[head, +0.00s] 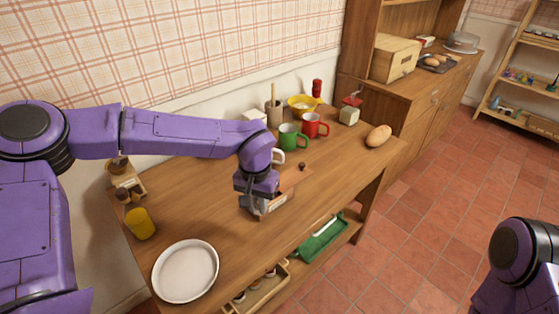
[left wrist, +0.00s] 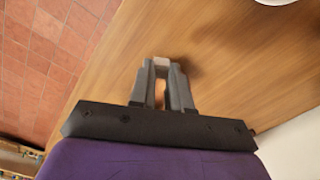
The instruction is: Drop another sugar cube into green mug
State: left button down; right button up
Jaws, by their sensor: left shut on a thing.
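The green mug (head: 291,138) stands upright toward the back of the wooden table, between a red mug (head: 313,126) and a white mug (head: 277,156) partly hidden by my arm. My left gripper (head: 247,205) is in front of the mugs, nearer the table's front edge, pointing down. In the left wrist view the fingers (left wrist: 162,75) are shut on a small pale block, seemingly a sugar cube (left wrist: 162,61). The green mug's inside is not clear. My right gripper is out of view.
A white plate (head: 185,271) and a yellow cup (head: 140,224) are at the table's left. A yellow bowl (head: 302,104), a red bottle (head: 317,88) and a potato-like loaf (head: 378,136) are at the back and right. The table between plate and gripper is clear.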

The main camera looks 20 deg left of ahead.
aim_at(290, 146)
jog(key=z, duration=1)
jog(key=i, duration=0.95)
jog(key=u, duration=0.6)
jog(key=i, duration=0.6)
jog(key=u, duration=0.7)
